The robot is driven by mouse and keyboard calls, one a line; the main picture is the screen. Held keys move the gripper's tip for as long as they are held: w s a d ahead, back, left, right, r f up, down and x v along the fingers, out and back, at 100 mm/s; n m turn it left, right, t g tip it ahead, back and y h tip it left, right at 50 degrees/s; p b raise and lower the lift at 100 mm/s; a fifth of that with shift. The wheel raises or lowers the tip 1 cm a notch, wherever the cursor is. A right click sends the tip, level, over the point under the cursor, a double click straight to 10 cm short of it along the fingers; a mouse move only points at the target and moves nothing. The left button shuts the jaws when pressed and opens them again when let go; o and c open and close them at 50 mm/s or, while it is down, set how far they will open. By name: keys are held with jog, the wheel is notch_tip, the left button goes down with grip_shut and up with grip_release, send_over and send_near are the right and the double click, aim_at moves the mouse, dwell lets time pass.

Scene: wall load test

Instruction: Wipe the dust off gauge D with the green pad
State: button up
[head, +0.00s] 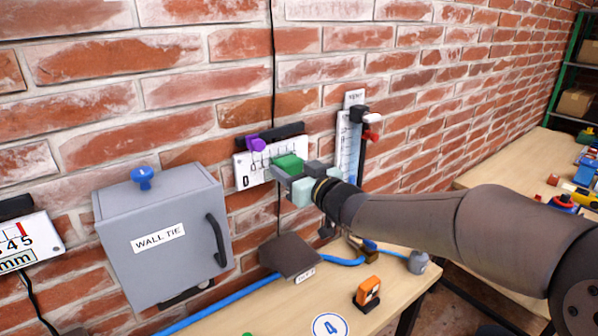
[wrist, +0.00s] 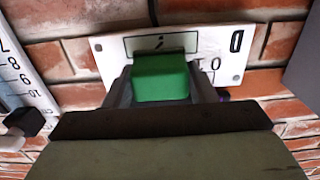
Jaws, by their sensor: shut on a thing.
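Gauge D (head: 243,168) is a white plate with black scale marks on the brick wall, with a black bar along its top and a purple piece (head: 258,144) at its upper left. In the wrist view the plate (wrist: 112,62) shows upside down, with its letter D at the upper right. My gripper (head: 290,170) is shut on the green pad (head: 287,162), in front of the plate's right part. In the wrist view the pad (wrist: 160,78) sits between both fingers and hides the plate's middle. I cannot tell whether it touches. I cannot make out dust.
A grey WALL TIE cabinet (head: 165,245) with a blue knob stands left of the gauge. A ruler-like scale (head: 347,148) with black and red parts hangs close on its right. Below are a dark sloped box (head: 290,254), an orange device (head: 368,291) and a blue cable (head: 230,301).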

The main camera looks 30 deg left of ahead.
jog(key=shift+s+a+b, duration=0.65)
jog(key=shift+s+b, duration=0.25)
jog(key=shift+s, duration=0.4)
jog(key=shift+s+a+b, duration=0.65)
jog(key=shift+s+b, duration=0.2)
jog(key=shift+s, duration=0.4)
jog(key=shift+s+a+b, duration=0.65)
jog(key=shift+s+b, duration=0.25)
jog(key=shift+s, duration=0.4)
jog(key=shift+d, duration=0.15)
jog(key=shift+p+v, duration=0.95)
jog(key=shift+v, duration=1.95)
jog(key=shift+p+v, duration=0.55)
jog(key=shift+v, duration=0.95)
